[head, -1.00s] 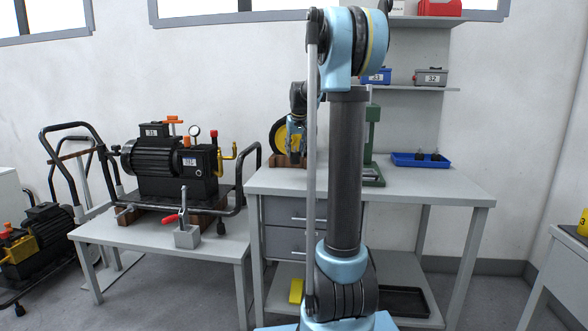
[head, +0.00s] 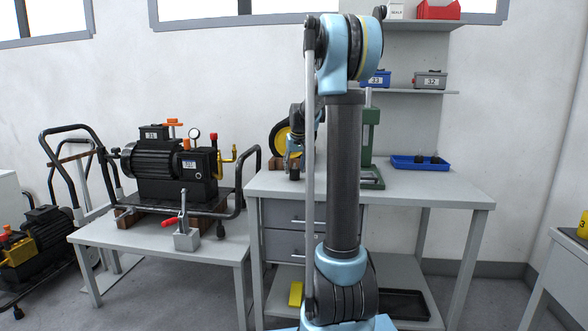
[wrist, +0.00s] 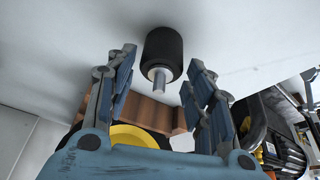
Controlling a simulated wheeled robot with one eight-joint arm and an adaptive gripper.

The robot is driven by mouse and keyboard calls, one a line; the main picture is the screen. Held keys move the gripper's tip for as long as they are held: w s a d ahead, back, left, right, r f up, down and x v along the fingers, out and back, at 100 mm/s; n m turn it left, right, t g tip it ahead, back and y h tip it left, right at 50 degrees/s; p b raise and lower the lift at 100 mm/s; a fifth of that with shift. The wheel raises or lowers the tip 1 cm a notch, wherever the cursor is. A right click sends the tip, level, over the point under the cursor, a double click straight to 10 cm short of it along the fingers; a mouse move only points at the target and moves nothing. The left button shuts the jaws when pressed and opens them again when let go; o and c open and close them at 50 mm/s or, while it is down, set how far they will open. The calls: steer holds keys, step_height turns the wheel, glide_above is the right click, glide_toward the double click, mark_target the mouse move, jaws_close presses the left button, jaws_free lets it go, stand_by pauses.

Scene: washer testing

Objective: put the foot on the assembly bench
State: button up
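The foot (wrist: 163,55) is a short black cylinder with a bare metal stud. In the wrist view it appears to rest on the pale bench top, its stud towards the camera. It is small and dark in the head view (head: 295,173), near the front left of the assembly bench (head: 420,187). My gripper (wrist: 162,58) is open, with blue-grey fingers on either side of the stud and a gap to each. No finger contact with the foot shows. In the head view my gripper (head: 293,153) is just above the foot, partly hidden by my arm.
A yellow-hubbed wheel (head: 280,139) and wooden block (wrist: 150,113) are close behind my gripper. A green press (head: 371,145) and blue tray (head: 421,162) stand to the right. A pump (head: 165,170) and red-handled clamp (head: 186,236) occupy the left table. The bench's right front is clear.

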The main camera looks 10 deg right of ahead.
stand_by(0.3)
steer(key=v, duration=1.2)
steer(key=s+f+g, duration=0.1)
steer(key=s+f, duration=0.4)
steer(key=s, duration=0.6)
steer(key=s+f, duration=0.4)
steer(key=s, duration=0.8)
steer(key=s+a+f+g, duration=0.1)
steer(key=s+f, duration=1.6)
steer(key=s, duration=0.2)
steer(key=shift+s+f+m, duration=0.15)
steer(key=shift+s+m, duration=0.1)
steer(key=shift+m, duration=0.05)
steer(key=shift+c, duration=0.2)
